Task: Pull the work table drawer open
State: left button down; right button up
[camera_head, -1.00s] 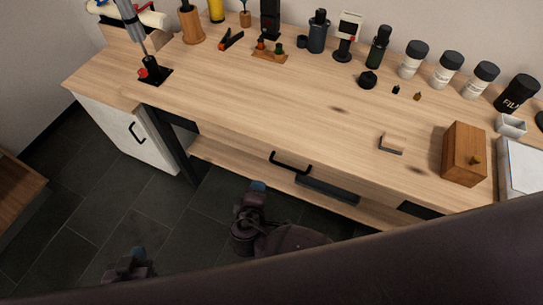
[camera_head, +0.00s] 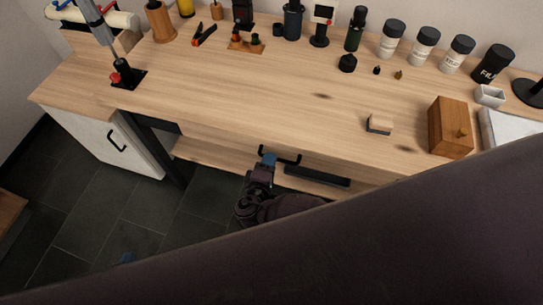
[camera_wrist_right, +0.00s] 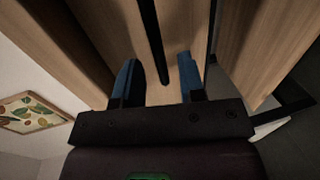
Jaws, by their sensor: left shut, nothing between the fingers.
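The work table (camera_head: 230,95) has a wooden drawer front under its top edge, with a black bar handle (camera_head: 287,161). The drawer looks closed, its front close to the table edge. My right gripper (camera_head: 267,160) is at the left part of this handle. In the right wrist view its two blue fingers (camera_wrist_right: 160,75) are apart, and the black handle bar (camera_wrist_right: 150,40) runs between them, without clear contact on either side.
A white cabinet (camera_head: 108,140) with a black handle stands under the table's left end. A wooden box (camera_head: 450,127) and a small block (camera_head: 379,124) lie on the top at right. Bottles and tools line the back. Dark floor (camera_head: 80,215) is free at left.

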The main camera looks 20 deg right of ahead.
jog(key=shift+x, duration=1.4)
grip_shut()
